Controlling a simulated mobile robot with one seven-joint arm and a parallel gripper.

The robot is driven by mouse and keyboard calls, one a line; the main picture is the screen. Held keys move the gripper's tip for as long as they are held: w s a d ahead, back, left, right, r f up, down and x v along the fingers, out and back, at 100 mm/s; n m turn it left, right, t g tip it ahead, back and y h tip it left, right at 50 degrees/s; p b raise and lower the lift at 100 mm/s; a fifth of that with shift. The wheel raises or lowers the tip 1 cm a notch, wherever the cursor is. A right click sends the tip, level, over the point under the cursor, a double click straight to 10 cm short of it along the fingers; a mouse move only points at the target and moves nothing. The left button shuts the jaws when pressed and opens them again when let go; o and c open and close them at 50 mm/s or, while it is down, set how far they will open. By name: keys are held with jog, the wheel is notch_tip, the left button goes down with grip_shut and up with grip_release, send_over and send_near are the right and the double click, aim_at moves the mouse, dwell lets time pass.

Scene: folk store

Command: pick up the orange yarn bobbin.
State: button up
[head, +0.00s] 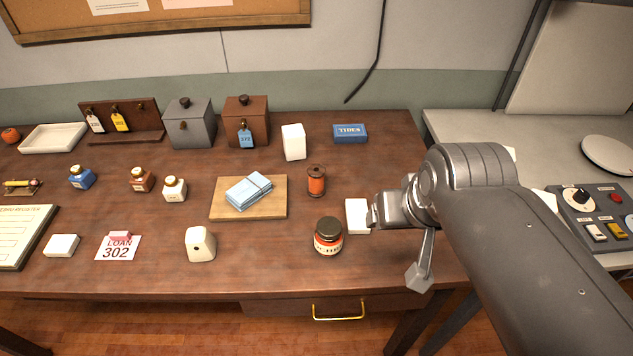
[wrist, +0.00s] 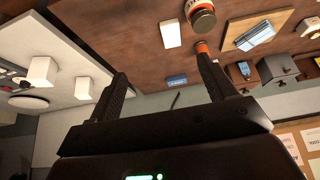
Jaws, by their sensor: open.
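The orange yarn bobbin (head: 316,185) stands upright on the brown desk, right of a wooden board, with dark reddish-brown ends. My gripper (head: 374,211) is to its right and nearer the front edge, apart from it. In the wrist view my gripper (wrist: 161,69) is open, with nothing between its two fingers. The bobbin (wrist: 201,46) shows there just beyond the tip of the right-hand finger, which partly hides it.
A white block (head: 357,217) lies beside my gripper. The board (head: 222,210) holds blue cards (head: 248,191). A white carton (head: 293,142) and blue TIDES box (head: 350,133) stand behind.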

jog(key=shift+c, duration=0.7)
jog(key=n+g+y, duration=0.1)
jog(key=n, duration=0.2)
send_near(315, 173)
jog(key=w, duration=0.2)
jog(key=x, duration=1.1)
jog(key=shift+s+d+f, duration=0.15)
jog(key=shift+s+f, duration=0.05)
jog(key=shift+f, duration=0.35)
